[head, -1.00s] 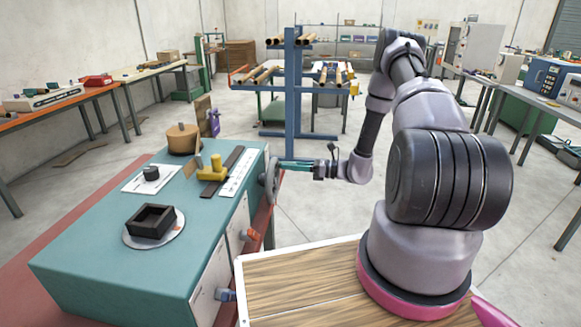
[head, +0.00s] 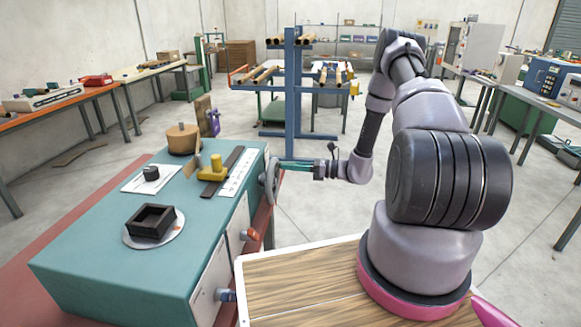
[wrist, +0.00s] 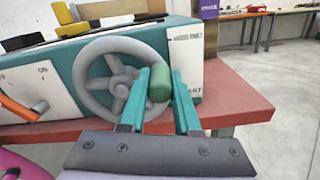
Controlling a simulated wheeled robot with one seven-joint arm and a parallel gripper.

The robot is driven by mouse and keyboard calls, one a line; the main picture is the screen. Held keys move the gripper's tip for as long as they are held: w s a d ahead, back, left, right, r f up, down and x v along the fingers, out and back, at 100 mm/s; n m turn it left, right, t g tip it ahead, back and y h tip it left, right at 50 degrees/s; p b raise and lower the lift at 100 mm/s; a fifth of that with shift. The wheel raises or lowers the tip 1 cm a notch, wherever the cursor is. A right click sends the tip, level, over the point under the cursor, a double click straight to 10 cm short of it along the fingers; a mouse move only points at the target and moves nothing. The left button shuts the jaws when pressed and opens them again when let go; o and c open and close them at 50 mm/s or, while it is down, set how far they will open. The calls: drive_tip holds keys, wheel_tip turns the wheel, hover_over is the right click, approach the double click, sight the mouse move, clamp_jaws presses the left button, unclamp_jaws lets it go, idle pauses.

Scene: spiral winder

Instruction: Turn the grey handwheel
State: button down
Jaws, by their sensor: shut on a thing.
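The grey handwheel (wrist: 121,86) is a spoked wheel on the side of the teal machine (wrist: 60,76). In the head view the handwheel (head: 269,184) shows nearly edge-on at the machine's right side. A green handle (wrist: 159,82) stands out from the right part of its rim. My gripper (wrist: 160,78) has its teal fingers on both sides of this handle and is shut on it. In the head view my gripper (head: 287,165) reaches the wheel from the right. The wheel's lower rim is partly hidden behind the fingers.
An orange-red lever (head: 251,235) and a blue-grey knob (head: 226,295) stick out from the same machine side. A red bench edge (wrist: 236,108) runs below the wheel. A blue pipe rack (head: 291,90) stands behind. Floor to the right of the wheel is clear.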

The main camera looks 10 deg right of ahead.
sight(276, 162)
drive_tip(key=shift+r, duration=0.1)
idle(0.5)
drive_tip(key=shift+s+r+n, duration=0.3)
drive_tip(key=shift+r+n, duration=0.3)
drive_tip(key=shift+n, duration=0.7)
drive_tip(key=s+n, duration=0.1)
drive_tip(key=n, duration=0.1)
drive_tip(key=s+a+r+n, duration=0.1)
drive_tip(key=n, duration=0.1)
drive_tip(key=s+r+n, duration=0.1)
drive_tip(key=n, duration=0.2)
drive_tip(key=shift+a+r, duration=0.2)
drive_tip(key=shift+r, duration=0.05)
drive_tip(key=shift+s+a+r+n, duration=0.1)
drive_tip(key=shift+s+a+n, duration=0.1)
drive_tip(key=shift+s+n, duration=0.45)
drive_tip(key=shift+s+a+r+n, duration=0.1)
drive_tip(key=shift+s+a+n, duration=0.1)
drive_tip(key=shift+n, duration=0.85)
drive_tip(key=shift+s, duration=0.1)
drive_tip(key=c, duration=0.6)
unclamp_jaws()
